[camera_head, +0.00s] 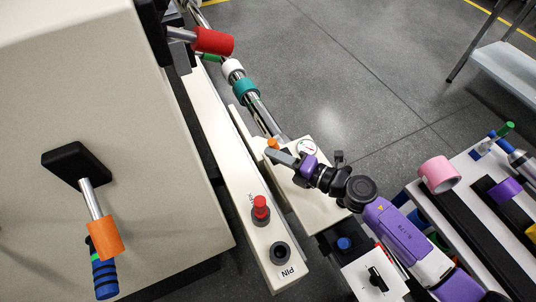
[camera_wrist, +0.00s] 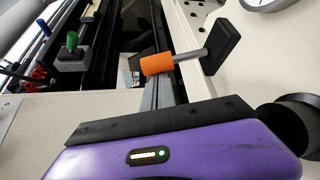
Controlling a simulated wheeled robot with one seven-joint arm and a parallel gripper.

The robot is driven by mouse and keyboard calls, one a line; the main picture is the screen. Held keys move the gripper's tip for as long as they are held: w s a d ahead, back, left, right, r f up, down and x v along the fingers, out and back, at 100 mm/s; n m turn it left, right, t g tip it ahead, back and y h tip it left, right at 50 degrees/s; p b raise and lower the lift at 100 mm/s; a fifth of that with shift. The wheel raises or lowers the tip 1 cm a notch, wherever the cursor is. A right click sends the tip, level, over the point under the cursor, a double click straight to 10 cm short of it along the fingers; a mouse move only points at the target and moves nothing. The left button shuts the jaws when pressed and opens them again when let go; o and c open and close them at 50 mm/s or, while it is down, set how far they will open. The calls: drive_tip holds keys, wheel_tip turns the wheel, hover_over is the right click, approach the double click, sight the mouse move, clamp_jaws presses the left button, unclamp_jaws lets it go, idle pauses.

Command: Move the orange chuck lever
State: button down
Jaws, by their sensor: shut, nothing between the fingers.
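In the wrist view an orange lever handle (camera_wrist: 156,64) sits on a metal rod from a black block (camera_wrist: 222,48) on a cream panel. My gripper's grey shut fingers (camera_wrist: 167,92) reach up close to the handle with nothing between them; whether they touch it I cannot tell. In the head view my gripper (camera_head: 272,153) is beside a small orange end (camera_head: 273,143) near a dial gauge (camera_head: 306,148), most of it hidden. A larger orange handle (camera_head: 105,238) on a rod and black base (camera_head: 77,163) shows at the left, away from my gripper.
A red handle (camera_head: 213,40) and a rail with a teal collar (camera_head: 245,88) are at the upper middle. A red button (camera_head: 261,207) is on the cream beam. A pink roll (camera_head: 438,174) stands on the right-hand bench. Grey floor (camera_head: 340,70) lies open behind.

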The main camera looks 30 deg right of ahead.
drive_tip(key=d+m, duration=0.1)
drive_tip(key=d+m+t+y+b, duration=0.1)
drive_tip(key=shift+d+r+m, duration=0.25)
drive_tip(key=shift+r+m, duration=0.05)
drive_tip(key=shift+m, duration=0.1)
drive_tip(key=shift+d+r, duration=0.15)
drive_tip(key=shift+d, duration=0.7)
drive_tip(key=shift+d+f+b, duration=0.15)
drive_tip(key=shift+d, duration=0.45)
drive_tip(key=shift+d+f+b, duration=0.15)
drive_tip(key=shift+d, duration=0.45)
drive_tip(key=shift+d, duration=0.3)
drive_tip(key=shift+a, duration=0.1)
drive_tip(key=s+a+r+p, duration=0.1)
drive_tip(key=a+r+p, duration=0.1)
drive_tip(key=a+p, duration=0.15)
drive_tip(key=s+d+f, duration=0.1)
drive_tip(key=s, duration=0.1)
drive_tip(key=s+d, duration=0.1)
drive_tip(key=s, duration=0.2)
drive_tip(key=s+d+f, duration=0.1)
drive_tip(key=s+d, duration=0.1)
drive_tip(key=s, duration=0.1)
drive_tip(key=shift+s+f, duration=0.25)
drive_tip(key=shift+f, duration=0.05)
